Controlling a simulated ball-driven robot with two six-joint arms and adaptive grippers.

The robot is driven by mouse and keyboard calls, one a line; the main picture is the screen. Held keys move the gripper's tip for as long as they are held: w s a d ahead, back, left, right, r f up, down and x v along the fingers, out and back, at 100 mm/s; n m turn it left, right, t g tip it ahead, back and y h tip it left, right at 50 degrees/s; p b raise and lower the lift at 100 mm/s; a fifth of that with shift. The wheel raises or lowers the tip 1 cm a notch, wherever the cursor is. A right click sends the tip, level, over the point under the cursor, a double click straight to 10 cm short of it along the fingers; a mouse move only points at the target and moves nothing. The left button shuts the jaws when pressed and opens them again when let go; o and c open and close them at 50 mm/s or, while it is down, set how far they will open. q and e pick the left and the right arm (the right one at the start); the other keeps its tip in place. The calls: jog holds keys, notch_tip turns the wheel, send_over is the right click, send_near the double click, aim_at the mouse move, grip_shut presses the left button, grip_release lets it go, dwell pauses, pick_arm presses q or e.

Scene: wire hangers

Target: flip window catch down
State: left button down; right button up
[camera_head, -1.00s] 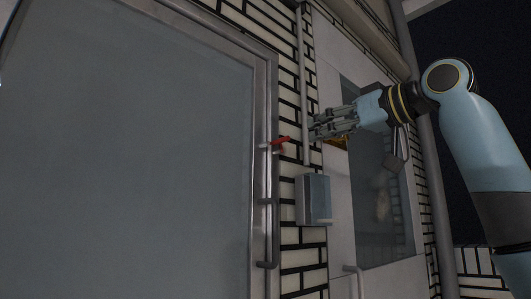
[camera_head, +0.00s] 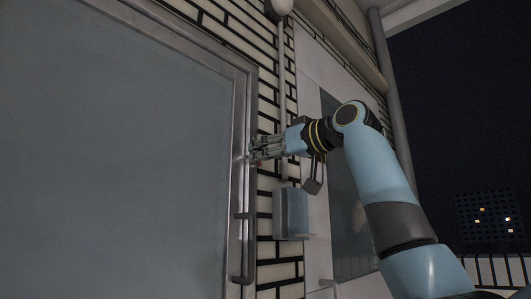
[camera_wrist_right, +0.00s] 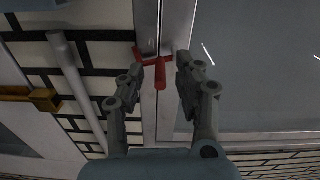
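The window catch is a small red handle (camera_wrist_right: 160,75) on the metal window frame. In the right wrist view it sits between the fingertips of my right gripper (camera_wrist_right: 158,68), with a gap to the right finger; whether the left finger touches it I cannot tell. In the head view my right gripper (camera_head: 256,151) is at the edge of the window frame (camera_head: 240,120) and hides the catch. The gripper is open. The large window pane (camera_head: 110,150) fills the left of the head view. My left gripper does not show.
A grey box (camera_head: 290,213) is on the brick wall below my right gripper. A dark pull handle (camera_head: 243,250) is lower on the window frame. A vertical pipe (camera_wrist_right: 78,88) and a yellow bracket (camera_wrist_right: 42,99) are left of the gripper in the wrist view.

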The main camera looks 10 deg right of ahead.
jog(key=shift+c, duration=1)
grip_shut()
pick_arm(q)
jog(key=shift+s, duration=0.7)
